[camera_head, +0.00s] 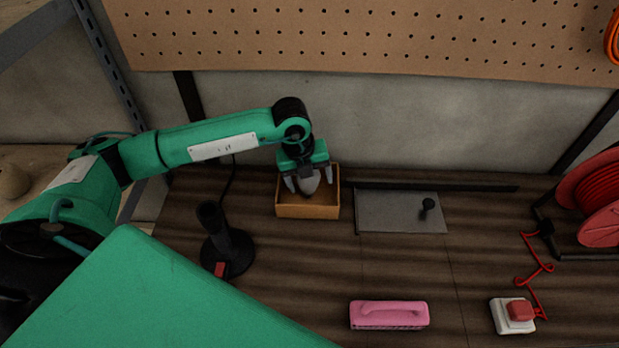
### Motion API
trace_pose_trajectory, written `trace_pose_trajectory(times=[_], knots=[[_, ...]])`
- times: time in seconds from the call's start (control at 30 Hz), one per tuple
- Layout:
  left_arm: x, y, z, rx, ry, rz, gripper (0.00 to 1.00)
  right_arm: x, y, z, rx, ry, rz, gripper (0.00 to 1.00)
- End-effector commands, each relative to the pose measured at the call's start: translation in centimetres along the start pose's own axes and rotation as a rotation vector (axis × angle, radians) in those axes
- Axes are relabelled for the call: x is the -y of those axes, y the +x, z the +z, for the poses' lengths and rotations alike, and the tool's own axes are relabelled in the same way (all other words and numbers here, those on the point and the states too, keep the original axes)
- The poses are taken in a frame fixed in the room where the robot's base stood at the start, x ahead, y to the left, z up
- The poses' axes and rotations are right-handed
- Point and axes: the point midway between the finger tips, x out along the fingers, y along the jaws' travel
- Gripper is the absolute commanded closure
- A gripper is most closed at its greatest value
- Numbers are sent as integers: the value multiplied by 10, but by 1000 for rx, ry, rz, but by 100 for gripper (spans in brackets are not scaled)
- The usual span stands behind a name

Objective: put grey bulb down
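The grey bulb (309,185) is at the small open wooden box (308,211), between the fingers of my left gripper (310,182). The gripper points down over the box from behind. Its two fingers stand apart on either side of the bulb and look spread wider than it. The upper part of the bulb is hidden under the gripper. I cannot tell whether the bulb rests on the box floor. My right gripper does not show.
A black stand with an upright tube (228,252) is left of the box. A grey plate (385,213) with a black knob lies to the right. A pink brush (389,314), a white socket (512,316) and a red cable reel (598,195) are farther off. The middle table is clear.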

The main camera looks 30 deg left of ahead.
Motion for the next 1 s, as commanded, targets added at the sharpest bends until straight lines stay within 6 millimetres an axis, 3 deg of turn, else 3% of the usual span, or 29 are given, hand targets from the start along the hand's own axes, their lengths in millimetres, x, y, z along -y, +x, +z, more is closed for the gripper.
trace_pose_trajectory(times=[0.27, 0.37, 0.7, 1.0], knots=[[1, -6, 0, 1, 0, 0, 25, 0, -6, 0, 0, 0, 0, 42], [3, -16, 0, 1, 0, 0, 25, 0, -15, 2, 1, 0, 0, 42], [2, -71, 1, 3, 0, -1, 25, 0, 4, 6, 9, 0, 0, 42], [2, -87, 0, 1, 0, 0, 25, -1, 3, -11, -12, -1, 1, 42]])
